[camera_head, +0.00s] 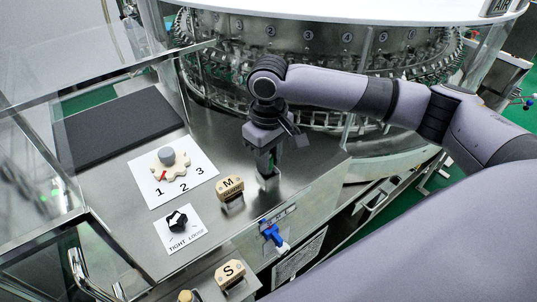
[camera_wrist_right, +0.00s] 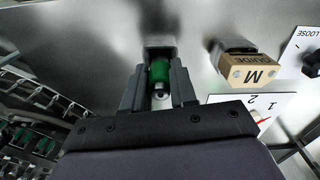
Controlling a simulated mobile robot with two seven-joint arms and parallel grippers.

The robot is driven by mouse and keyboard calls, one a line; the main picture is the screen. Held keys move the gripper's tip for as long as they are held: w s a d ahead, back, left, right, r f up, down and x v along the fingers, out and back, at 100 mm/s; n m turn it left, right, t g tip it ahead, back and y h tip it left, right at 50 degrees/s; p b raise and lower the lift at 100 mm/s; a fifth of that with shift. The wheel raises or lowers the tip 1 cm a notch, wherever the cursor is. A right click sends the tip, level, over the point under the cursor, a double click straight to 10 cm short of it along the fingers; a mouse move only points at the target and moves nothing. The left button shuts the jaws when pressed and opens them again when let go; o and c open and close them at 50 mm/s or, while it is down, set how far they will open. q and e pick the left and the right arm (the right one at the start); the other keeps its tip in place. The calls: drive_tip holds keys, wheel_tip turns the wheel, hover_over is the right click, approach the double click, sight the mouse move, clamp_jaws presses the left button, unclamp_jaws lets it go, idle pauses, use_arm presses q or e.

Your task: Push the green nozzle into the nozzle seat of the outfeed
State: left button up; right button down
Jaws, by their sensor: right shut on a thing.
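A pale lower part of the nozzle and a dark round end show between the fingers. A small grey metal block (camera_wrist_right: 159,43) lies right at the fingertips. I cannot tell whether it is the nozzle seat, or how far the nozzle sits in it. My left gripper is not in view.
The M guide block (camera_head: 230,188) stands close beside the gripper. A numbered dial (camera_head: 169,165), a TIGHT/LOOSE knob (camera_head: 178,221), an S block (camera_head: 230,272) and a blue valve (camera_head: 273,235) are nearby. The rotary washer (camera_head: 330,40) stands behind. Clear panels edge the left side.

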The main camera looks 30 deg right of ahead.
drive_tip(key=shift+f, duration=0.5)
idle(0.5)
drive_tip(key=c, duration=0.8)
unclamp_jaws()
